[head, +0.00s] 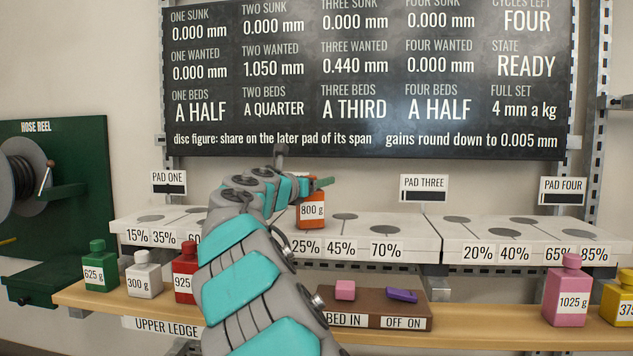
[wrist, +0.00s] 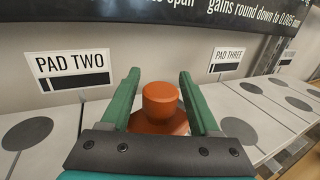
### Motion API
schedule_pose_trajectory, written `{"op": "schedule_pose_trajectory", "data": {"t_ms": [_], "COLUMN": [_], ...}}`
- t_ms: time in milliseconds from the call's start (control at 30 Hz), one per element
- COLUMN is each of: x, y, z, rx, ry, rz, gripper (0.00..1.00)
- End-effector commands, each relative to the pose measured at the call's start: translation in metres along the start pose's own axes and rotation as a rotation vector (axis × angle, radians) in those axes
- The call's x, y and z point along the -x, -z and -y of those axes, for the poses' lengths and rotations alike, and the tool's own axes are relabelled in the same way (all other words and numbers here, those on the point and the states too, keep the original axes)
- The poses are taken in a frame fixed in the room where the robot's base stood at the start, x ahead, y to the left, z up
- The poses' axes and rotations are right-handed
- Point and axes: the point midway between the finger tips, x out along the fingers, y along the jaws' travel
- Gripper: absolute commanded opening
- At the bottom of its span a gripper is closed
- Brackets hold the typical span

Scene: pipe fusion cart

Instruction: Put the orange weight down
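The orange weight (head: 310,216), labelled 800 g, is upright at pad two (head: 417,232), near the 25% mark. I cannot tell whether its base touches the pad top. In the wrist view its round orange knob (wrist: 161,100) sits between the two green fingers of my gripper (wrist: 160,78), with the shoulders of the weight below. The fingers lie close along both sides of the knob and look shut on it. In the head view my gripper (head: 318,184) is at the top of the weight, and my arm hides the left part of pad two.
Green (head: 95,268), white (head: 144,276), red (head: 184,277), pink (head: 568,292) and yellow (head: 620,300) weights stand on the upper ledge (head: 480,327). A brown panel (head: 372,308) there carries a pink block and a purple switch. Pad four (head: 530,242) is clear to the right.

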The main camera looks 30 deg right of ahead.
Motion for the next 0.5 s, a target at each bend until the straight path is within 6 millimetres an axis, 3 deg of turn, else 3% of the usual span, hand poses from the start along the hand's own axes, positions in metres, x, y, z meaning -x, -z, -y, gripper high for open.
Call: {"op": "schedule_pose_trajectory", "data": {"t_ms": [367, 500], "x": [0.0, 0.017], "y": [-0.002, -0.003], "z": [0.0, -0.001], "rx": [0.0, 0.0], "ry": [-0.001, -0.002], "rz": [0.0, 0.001], "gripper": [0.68, 0.68]}}
